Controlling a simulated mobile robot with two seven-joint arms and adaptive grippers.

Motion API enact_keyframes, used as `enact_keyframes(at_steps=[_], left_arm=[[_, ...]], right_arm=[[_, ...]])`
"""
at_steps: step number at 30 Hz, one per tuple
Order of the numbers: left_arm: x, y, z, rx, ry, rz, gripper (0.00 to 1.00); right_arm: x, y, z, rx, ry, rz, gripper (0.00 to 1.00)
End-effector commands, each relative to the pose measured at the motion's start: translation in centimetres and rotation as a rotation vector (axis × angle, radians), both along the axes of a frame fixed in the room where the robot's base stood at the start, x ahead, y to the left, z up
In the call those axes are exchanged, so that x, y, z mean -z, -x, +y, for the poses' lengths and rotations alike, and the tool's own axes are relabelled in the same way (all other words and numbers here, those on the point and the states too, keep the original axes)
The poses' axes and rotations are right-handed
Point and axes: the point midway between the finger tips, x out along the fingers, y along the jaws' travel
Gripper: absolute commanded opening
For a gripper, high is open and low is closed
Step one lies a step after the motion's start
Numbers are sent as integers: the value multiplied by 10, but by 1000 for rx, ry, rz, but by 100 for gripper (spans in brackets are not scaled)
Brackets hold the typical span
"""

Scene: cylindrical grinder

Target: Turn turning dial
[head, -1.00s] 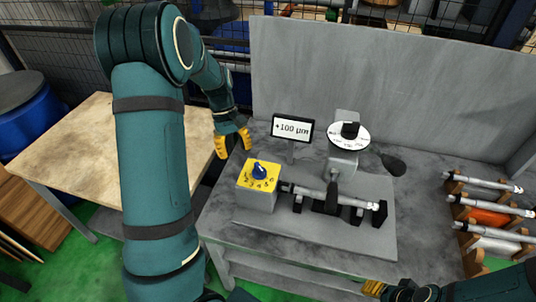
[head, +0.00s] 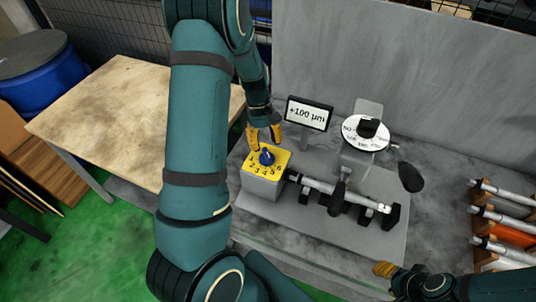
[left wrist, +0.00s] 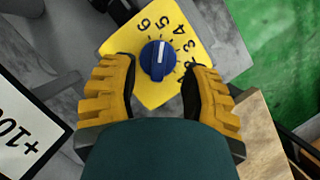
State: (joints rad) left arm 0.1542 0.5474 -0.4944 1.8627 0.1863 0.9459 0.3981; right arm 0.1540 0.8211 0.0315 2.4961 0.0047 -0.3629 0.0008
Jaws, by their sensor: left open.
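The turning dial is a blue knob (head: 267,157) on the yellow numbered top (head: 258,167) of a grey box. In the left wrist view the blue knob (left wrist: 158,60) has a white pointer line and lies between the fingers, slightly beyond the tips. My left gripper (head: 265,138) has yellow fingers and is open just above and behind the knob; its fingers also show in the left wrist view (left wrist: 158,75). I cannot tell if a finger touches the knob. My right gripper (head: 385,270) is at the lower right, partly seen, away from the dial.
A display reading +100 µm (head: 308,113) stands close behind the dial box. A shaft (head: 335,190) lies in holders to its right. A white round dial with a black knob (head: 367,132) stands behind it. Several shafts lie in a rack (head: 480,238) at the right.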

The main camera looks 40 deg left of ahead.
Motion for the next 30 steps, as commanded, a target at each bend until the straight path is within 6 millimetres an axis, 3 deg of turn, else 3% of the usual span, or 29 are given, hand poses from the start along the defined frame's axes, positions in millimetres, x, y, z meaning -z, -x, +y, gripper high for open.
enact_keyframes(at_steps=[3,9,21,25,30], left_arm=[[20,5,-7,-2,0,4,46],[39,8,-14,0,0,1,46],[43,8,-16,0,0,-1,49],[43,8,-16,0,0,-1,3],[43,8,-16,0,-1,0,0]], right_arm=[[1,0,0,0,0,0,47],[3,0,0,0,1,0,47],[3,0,0,0,1,0,47],[3,0,0,0,1,0,47],[3,0,0,0,1,0,47]])
